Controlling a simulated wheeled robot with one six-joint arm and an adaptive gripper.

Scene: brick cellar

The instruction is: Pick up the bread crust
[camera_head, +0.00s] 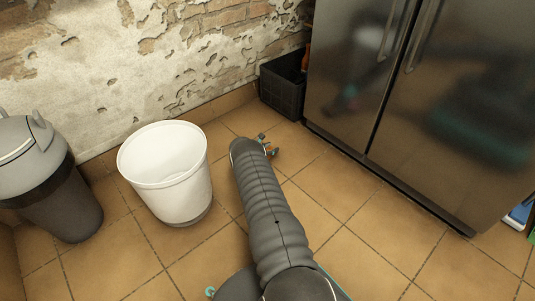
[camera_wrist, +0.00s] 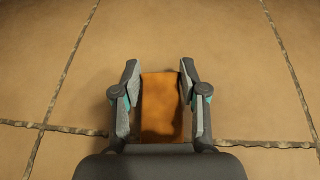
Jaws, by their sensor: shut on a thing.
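The bread crust (camera_wrist: 160,108) is an orange-brown, roughly rectangular piece with darker patches, seen between my fingers in the wrist view. My gripper (camera_wrist: 160,80) is shut on it, with one finger on each side, low over the tiled floor. Whether the crust touches the floor I cannot tell. In the head view my gripper (camera_head: 268,146) shows only partly past the end of my arm, near the floor between the white bucket and the fridge.
A white bucket (camera_head: 168,190) stands left of my arm, and a grey lidded bin (camera_head: 50,195) stands further left. A black crate (camera_head: 283,90) sits by the wall next to a steel fridge (camera_head: 400,110). Tiled floor (camera_head: 370,245) is clear at the front right.

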